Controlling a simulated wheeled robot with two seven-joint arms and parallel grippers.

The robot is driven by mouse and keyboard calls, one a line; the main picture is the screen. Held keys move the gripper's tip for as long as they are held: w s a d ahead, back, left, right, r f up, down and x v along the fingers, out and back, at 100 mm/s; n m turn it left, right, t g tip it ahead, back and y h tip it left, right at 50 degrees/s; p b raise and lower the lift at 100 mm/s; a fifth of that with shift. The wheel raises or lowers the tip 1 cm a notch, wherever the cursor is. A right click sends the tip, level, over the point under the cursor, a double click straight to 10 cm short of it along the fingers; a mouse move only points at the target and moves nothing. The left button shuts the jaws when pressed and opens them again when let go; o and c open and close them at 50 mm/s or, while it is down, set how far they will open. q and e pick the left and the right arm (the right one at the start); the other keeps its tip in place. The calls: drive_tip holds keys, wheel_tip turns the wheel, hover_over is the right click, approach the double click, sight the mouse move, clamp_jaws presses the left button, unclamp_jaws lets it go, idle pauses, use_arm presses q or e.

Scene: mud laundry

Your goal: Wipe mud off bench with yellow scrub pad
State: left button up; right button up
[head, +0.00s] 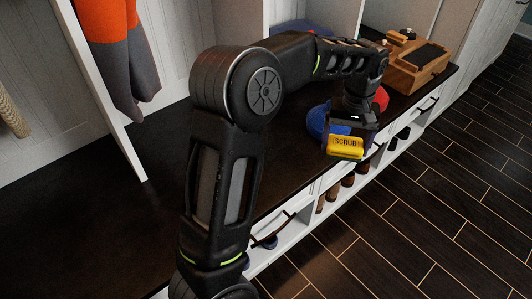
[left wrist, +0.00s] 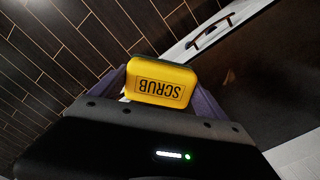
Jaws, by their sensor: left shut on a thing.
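The yellow scrub pad (head: 345,147) has SCRUB printed on it and a dark edge. My left gripper (head: 350,134) is shut on it and holds it over the front edge of the bench. In the left wrist view the pad (left wrist: 161,82) sits between the two fingers of the left gripper (left wrist: 162,88). The bench (head: 110,215) has a dark brown top. A small brown mark (left wrist: 230,76), possibly mud, shows on the bench top in the left wrist view. My left arm hides part of the bench in the head view. My right gripper is not in view.
Blue (head: 322,120) and red (head: 381,99) items lie on the bench behind my left gripper. A wooden box (head: 418,68) stands at its far end. An orange and grey garment (head: 115,50) hangs at the left. Shoes (head: 348,178) sit in cubbies below. The left bench top looks clear.

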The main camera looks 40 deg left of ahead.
use_arm(q)
drive_tip(key=s+a+f+n, duration=0.4)
drive_tip(key=s+a+n, duration=0.1)
drive_tip(key=a+n, duration=0.4)
drive_tip(key=s+a+f+n+p, duration=0.1)
drive_tip(key=s+a+f+n, duration=0.4)
drive_tip(key=a+n, duration=0.3)
drive_tip(key=shift+s+a+f+n, duration=0.2)
drive_tip(key=shift+s+a+n, duration=0.2)
drive_tip(key=shift+n, duration=0.7)
drive_tip(key=shift+w+f, duration=0.1)
